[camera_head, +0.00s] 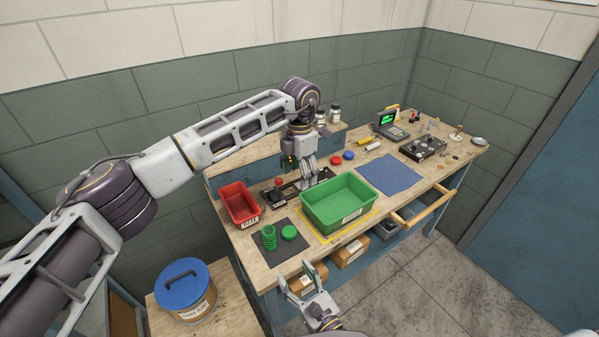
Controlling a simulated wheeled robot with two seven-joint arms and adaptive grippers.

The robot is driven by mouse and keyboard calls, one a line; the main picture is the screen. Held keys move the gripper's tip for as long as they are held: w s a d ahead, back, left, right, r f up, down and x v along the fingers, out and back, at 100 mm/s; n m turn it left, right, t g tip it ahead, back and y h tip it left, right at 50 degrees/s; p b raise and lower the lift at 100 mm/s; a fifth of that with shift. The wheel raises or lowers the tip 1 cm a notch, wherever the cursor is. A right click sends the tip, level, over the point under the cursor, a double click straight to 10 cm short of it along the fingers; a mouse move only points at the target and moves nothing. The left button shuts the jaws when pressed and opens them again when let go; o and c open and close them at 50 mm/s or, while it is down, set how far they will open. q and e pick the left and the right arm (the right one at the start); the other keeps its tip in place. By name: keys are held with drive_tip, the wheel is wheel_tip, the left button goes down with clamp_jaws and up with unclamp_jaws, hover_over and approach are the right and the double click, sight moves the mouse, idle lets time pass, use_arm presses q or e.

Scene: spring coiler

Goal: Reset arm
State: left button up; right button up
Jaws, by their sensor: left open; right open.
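My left gripper (309,180) reaches in from the left on its long arm and points down over the workbench (250,252). It is open above a dark device (288,194) behind the green bin; the arm and gripper hide part of that device. My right gripper (302,282) is low in the picture, in front of the bench's front edge, open with nothing between its fingers. The green bin (318,226) stands on a yellow-outlined area, apart from both grippers. A green spring-like coil (269,238) and a green round piece (289,232) are on a dark mat.
A red bin (238,204) stands at the bench's left. A blue cloth (390,175) lies right of the green bin. A control box (423,148) and a green-screen meter (388,122) stand farther right. A blue-lidded bucket (183,290) stands lower left.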

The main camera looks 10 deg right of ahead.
drive_tip(key=shift+s, duration=0.15)
drive_tip(key=shift+r, duration=0.1)
wheel_tip(320, 180, up, 12)
drive_tip(key=p, duration=0.5)
idle(1.4)
drive_tip(key=shift+s+d, duration=0.1)
idle(1.6)
